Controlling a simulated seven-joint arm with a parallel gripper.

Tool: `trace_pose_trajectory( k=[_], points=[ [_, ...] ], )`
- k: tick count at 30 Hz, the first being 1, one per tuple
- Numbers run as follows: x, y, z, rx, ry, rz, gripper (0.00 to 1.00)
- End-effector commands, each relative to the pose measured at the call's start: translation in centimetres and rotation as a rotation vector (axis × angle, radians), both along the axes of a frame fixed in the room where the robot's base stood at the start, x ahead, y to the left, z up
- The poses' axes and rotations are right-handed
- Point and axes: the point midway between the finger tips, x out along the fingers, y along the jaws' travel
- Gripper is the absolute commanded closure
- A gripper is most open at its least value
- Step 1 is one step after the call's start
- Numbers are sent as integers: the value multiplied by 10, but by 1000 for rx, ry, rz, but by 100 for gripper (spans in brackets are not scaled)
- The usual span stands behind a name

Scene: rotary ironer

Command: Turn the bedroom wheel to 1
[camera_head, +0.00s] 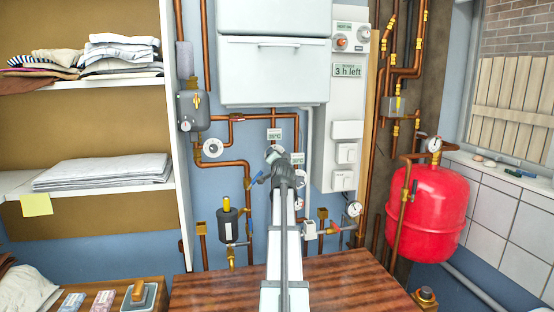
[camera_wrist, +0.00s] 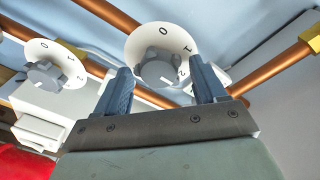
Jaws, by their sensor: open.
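My gripper (camera_wrist: 164,76) is open in the wrist view, with its two dark fingers at the left and right of the grey knob of a white round wheel (camera_wrist: 144,37). That wheel bears 0, 1 and 2. I cannot tell whether the fingers touch the knob or where it points. A second white wheel (camera_wrist: 52,52) with a grey knob and numbers lies to the left. I can read no room name on either wheel. In the head view my gripper (camera_head: 276,166) is at the pipes below the white boiler and partly hides a white wheel behind it.
Copper pipes (camera_head: 248,190) run around the wheels. Another white dial (camera_head: 212,148) is on the left pipework. A dark pump-like part (camera_head: 228,224) and a gauge (camera_head: 354,208) flank my arm.

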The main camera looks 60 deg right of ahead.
Motion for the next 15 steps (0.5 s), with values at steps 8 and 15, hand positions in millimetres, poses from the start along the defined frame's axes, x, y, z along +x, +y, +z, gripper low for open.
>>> trace_pose_trajectory(
  k=[8,15],
  points=[
    [0,-1,0,0,0,0,31],
    [0,-1,0,0,0,0,54]
  ],
)
